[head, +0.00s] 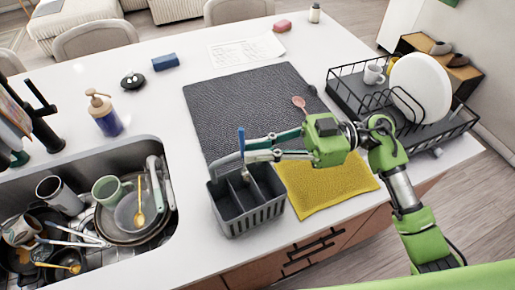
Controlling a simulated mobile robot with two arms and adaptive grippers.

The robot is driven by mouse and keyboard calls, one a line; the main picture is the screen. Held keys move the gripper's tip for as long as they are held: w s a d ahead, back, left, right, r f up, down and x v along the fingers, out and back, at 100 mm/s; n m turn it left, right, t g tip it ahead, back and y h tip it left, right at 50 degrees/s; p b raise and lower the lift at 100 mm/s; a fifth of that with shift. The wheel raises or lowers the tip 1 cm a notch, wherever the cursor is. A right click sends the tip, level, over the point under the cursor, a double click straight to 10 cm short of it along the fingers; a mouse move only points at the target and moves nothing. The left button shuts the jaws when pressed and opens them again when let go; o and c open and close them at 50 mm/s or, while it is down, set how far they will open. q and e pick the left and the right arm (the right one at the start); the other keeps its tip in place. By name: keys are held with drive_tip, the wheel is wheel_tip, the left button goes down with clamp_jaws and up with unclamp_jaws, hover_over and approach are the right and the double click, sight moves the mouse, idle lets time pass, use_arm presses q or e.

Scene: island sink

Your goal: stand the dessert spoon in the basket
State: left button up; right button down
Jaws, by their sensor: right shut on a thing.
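The basket (250,217) is a dark grey cutlery caddy with compartments, standing on the white counter right of the sink. My right gripper (246,151) reaches in from the right and is shut on the dessert spoon (241,139), whose blue handle sticks up above the fingertips. The spoon is about upright over the basket. Its lower end is mostly hidden by the fingers and basket walls, so I cannot tell whether it touches the bottom. My left gripper is out of view.
A sink (100,215) with dishes lies left of the basket. A yellow cloth (325,186) and dark mat (235,98) lie beside it; a pink spoon (299,102) rests on the mat. A black dish rack (349,92) with plates stands right. A soap bottle (105,117) stands behind the sink.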

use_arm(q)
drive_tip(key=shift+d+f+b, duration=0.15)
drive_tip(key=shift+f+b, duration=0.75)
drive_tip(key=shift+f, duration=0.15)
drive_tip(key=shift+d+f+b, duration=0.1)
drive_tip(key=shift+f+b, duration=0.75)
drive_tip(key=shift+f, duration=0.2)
use_arm(e)
wheel_tip(320, 180, down, 8)
drive_tip(key=shift+f, duration=0.2)
drive_tip(key=c, duration=2.1)
unclamp_jaws()
drive_tip(key=d, duration=0.4)
drive_tip(key=w+d, duration=0.1)
drive_tip(key=d, duration=0.7)
drive_tip(key=shift+w, duration=0.15)
